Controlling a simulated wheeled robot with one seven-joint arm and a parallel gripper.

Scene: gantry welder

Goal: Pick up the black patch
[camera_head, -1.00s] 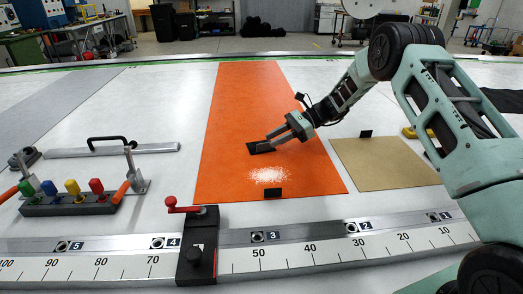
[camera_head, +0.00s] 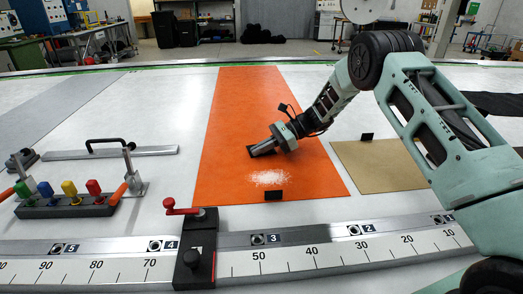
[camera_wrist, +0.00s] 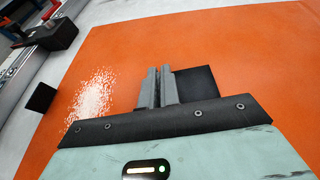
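A flat black patch (camera_head: 250,149) lies on the orange sheet, largely hidden behind my gripper's fingers in the head view. In the wrist view the patch (camera_wrist: 197,83) shows as a dark square just right of the right finger, which covers its left edge. My gripper (camera_head: 253,153) is low over the sheet at the patch. In the wrist view my gripper (camera_wrist: 159,69) has its two fingers close together with only a narrow gap. I see no part of the patch clearly between them, and contact is hard to judge.
The orange sheet (camera_head: 230,110) has a pale speckled spot (camera_head: 270,178) and another small black piece (camera_head: 274,196) at its front edge. A tan sheet (camera_head: 375,165) with a black piece (camera_head: 366,137) lies right. A ruler rail (camera_head: 300,258) with a red-handled clamp (camera_head: 196,245) runs along the front.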

